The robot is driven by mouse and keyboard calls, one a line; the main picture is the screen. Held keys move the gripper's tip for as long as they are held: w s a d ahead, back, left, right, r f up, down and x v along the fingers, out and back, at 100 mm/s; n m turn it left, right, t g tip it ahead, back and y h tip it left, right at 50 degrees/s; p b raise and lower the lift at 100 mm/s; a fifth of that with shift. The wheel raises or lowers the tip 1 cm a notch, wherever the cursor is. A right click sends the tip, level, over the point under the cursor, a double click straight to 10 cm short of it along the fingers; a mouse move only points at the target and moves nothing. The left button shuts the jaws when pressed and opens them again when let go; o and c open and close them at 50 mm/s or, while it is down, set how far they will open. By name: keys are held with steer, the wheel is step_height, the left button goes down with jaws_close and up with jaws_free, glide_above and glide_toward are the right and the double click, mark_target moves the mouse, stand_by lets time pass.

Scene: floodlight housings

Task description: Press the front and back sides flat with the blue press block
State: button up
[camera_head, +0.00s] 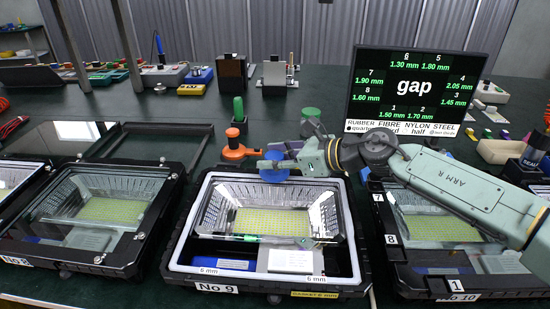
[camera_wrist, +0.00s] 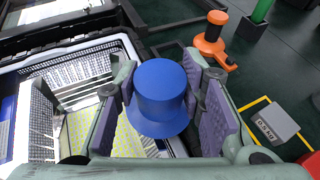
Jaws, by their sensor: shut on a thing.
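My gripper (camera_head: 292,160) is shut on the blue press block (camera_head: 273,170), a round block with a wider flange at its lower end. In the wrist view, the block (camera_wrist: 161,92) sits between my two purple-padded fingers. It is over the back side of the No 9 housing (camera_head: 357,262), near the middle. Whether it touches the rim cannot be told. A white gasket strip (camera_head: 184,232) runs around that housing's rim, along the front and left sides; part of the back side is hidden by the block and gripper.
A screen (camera_head: 418,90) reading "gap" stands behind my arm. An orange clamp-like tool (camera_head: 238,150) stands just behind the housing, close to my gripper. The No 8 housing (camera_head: 135,240) is on the left, the No 10 housing (camera_head: 400,270) on the right. A 0.5 kg weight (camera_wrist: 268,122) lies nearby.

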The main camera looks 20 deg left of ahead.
steer(key=shift+s+f, duration=0.1)
steer(key=shift+f, duration=0.1)
steer(key=shift+r+p, duration=0.95)
steer(key=shift+r, duration=1.55)
steer(key=shift+r+p, duration=1)
steer(key=shift+r, duration=1.5)
